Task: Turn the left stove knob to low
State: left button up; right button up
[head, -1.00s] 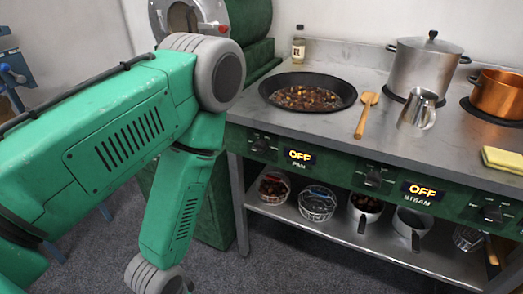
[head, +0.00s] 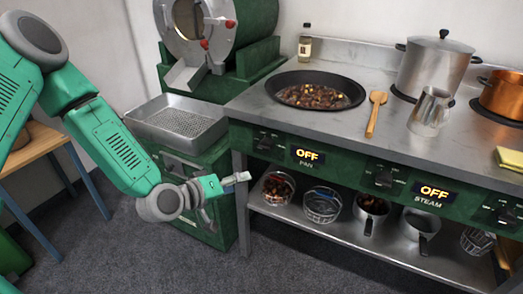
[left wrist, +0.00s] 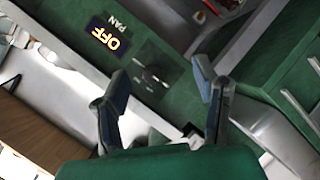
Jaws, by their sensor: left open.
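The left stove knob (head: 265,141) is a dark knob on the green front panel, left of a lit "OFF" display (head: 307,156) labelled PAN. In the left wrist view the knob (left wrist: 150,74) lies beyond the fingertips, between them in the picture, and the display (left wrist: 105,37) shows OFF. My left gripper (head: 226,194) is open and empty, in front of the stove's left end, lower than the knob and to its left. Its two fingers are spread apart in the left wrist view (left wrist: 160,92) and appear clear of the knob. My right gripper is not in view.
A black pan (head: 351,99) of chestnuts and a wooden spoon (head: 375,115) are on the stove top. A second knob (head: 383,177) has a STEAM display reading OFF. A lower shelf (head: 340,236) holds baskets and pots. A perforated metal tray (head: 140,124) is at left.

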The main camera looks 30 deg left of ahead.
aim_at(261, 148)
pick_arm(q)
notch_tip(261, 148, up, 4)
jog(key=w+a+n+t, duration=0.1)
jog(key=w+a+t, duration=0.1)
jog(key=w+a, duration=0.1)
jog(key=shift+y, duration=0.3)
jog(key=b+x, duration=0.3)
jog(key=x, duration=0.9)
jog(key=shift+w, duration=0.25)
jog(key=shift+w+d+r, duration=0.15)
jog(key=shift+w+d, duration=0.3)
jog(key=shift+w, duration=0.05)
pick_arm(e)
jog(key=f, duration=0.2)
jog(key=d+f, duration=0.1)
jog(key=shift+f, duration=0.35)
pick_arm(q)
jog(key=shift+a, duration=0.1)
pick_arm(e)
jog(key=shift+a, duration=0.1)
pick_arm(q)
jog(key=shift+a, duration=0.15)
jog(key=c, duration=1.1)
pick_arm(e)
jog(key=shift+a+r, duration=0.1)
